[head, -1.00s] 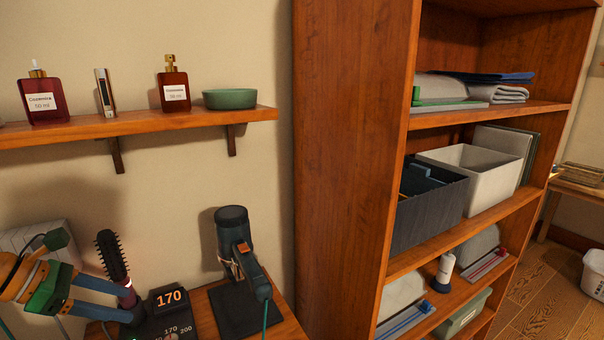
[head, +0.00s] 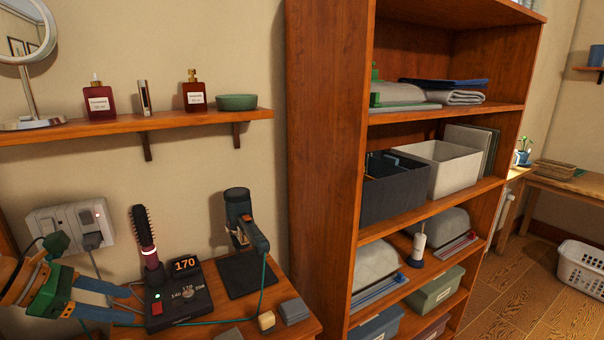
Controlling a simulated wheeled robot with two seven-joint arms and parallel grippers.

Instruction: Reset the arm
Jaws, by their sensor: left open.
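My left gripper (head: 122,303) comes in at the lower left. Its two blue fingers are apart and point right, toward the left side of a black styling station (head: 182,295). I see nothing held between them; whether a fingertip touches the station I cannot tell. A hot-air brush (head: 145,238) stands upright in the station, whose display reads 170. A red switch is on its front left. My right gripper is not in view.
A hair dryer (head: 243,222) stands on a dark mat (head: 247,275) right of the station. A wall socket (head: 75,226) with a plug and cables is behind the gripper. A tall wooden shelf unit (head: 328,170) bounds the right. A wall shelf (head: 190,122) hangs above.

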